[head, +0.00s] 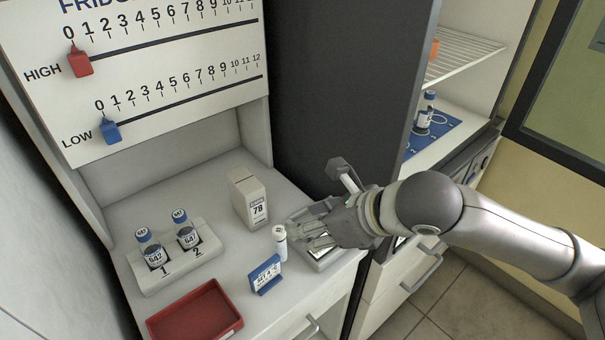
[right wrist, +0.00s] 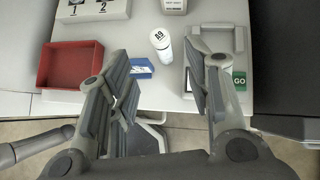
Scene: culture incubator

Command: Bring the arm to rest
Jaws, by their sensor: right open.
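My right arm reaches in from the right in the head view. Its gripper (head: 318,237) is over the front right of the white counter (head: 205,275). In the right wrist view the two fingers of the right gripper (right wrist: 162,88) are spread apart with nothing between them. A small white capped vial (head: 280,241) stands upright just left of the fingers; in the wrist view the vial (right wrist: 161,45) is beyond the fingertips, apart from them. A grey device (head: 325,262) with a green GO button (right wrist: 239,79) is partly hidden under the gripper.
A blue label stand (head: 265,275), a red tray (head: 236,325), a white rack (head: 207,258) with two blue-capped vials and a box marked 78 (head: 249,198) occupy the counter. A dark door panel (head: 335,90) rises behind my arm. An open cabinet (head: 460,85) holds another vial (head: 425,110).

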